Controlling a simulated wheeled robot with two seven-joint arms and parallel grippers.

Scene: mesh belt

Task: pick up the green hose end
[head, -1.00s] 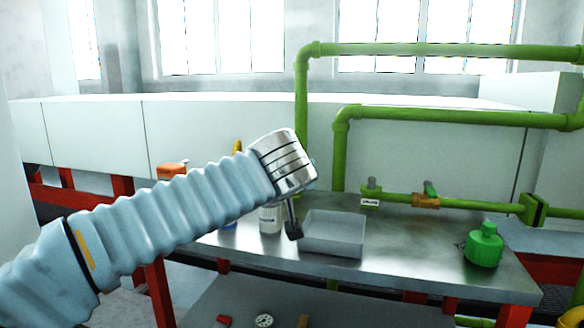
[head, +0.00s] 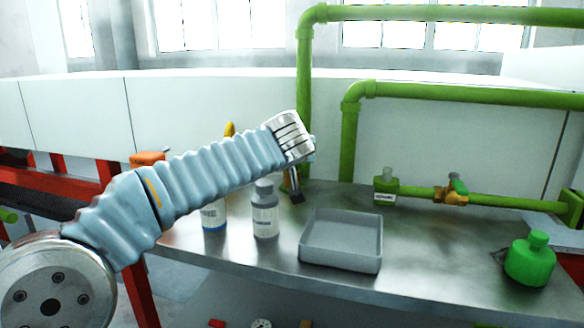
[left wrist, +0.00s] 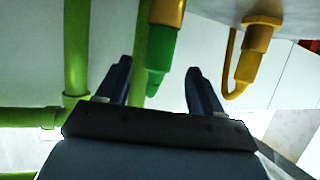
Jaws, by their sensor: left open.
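The green hose end (left wrist: 160,55) shows in the left wrist view as a green tip below a yellow-orange fitting. It appears between the two open fingers of my left gripper (left wrist: 160,85), nearer the left finger. Neither finger visibly touches it, and I cannot tell its exact depth. In the head view my left gripper (head: 294,190) is over the back of the metal bench, mostly hidden by its wrist. I cannot make out the green hose end there. My right gripper is in neither view.
A yellow hose end (left wrist: 247,66) hangs right of the fingers in the left wrist view. White bottles (head: 265,215), a grey tray (head: 340,262) and a green bottle (head: 530,262) stand on the bench (head: 440,255). Green pipes (head: 349,140) rise behind it.

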